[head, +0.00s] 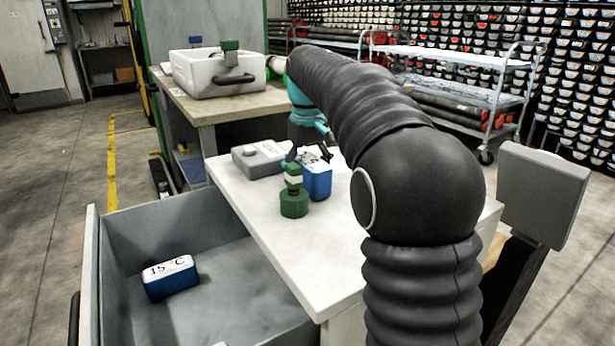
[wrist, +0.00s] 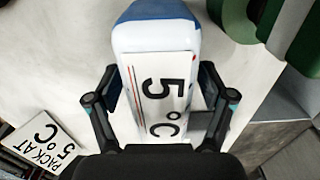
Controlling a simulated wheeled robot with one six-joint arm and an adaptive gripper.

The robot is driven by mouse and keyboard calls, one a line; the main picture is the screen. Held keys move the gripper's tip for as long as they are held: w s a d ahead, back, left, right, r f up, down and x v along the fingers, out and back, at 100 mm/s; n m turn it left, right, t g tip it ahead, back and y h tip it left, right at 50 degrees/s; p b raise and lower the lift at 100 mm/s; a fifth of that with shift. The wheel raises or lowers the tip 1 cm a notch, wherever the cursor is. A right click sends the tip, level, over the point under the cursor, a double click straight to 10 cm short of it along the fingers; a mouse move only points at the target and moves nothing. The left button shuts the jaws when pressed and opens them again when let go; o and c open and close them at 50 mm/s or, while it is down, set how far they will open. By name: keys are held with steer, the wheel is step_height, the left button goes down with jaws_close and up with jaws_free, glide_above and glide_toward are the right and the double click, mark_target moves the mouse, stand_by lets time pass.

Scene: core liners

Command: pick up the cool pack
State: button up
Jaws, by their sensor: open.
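A white and blue cool pack marked "5°C" (wrist: 158,40) stands on the white worktop (head: 265,225), and it also shows in the head view (head: 317,180). My gripper (wrist: 161,90) is open, with one finger on each side of the pack in the wrist view. I cannot tell whether the fingers touch it. In the head view my arm partly hides the gripper above the pack. A second blue and white pack, marked "15 °C" (head: 171,278), lies in the grey open bin (head: 225,305) at the lower left.
A green object (head: 294,203) stands close beside the pack. A grey container (head: 258,158) lies behind it. A white tub (head: 200,80) sits on the table behind. The worktop's front is clear.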

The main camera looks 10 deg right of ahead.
steer(key=shift+f, duration=0.4)
jaws_close()
steer(key=shift+r, duration=0.1)
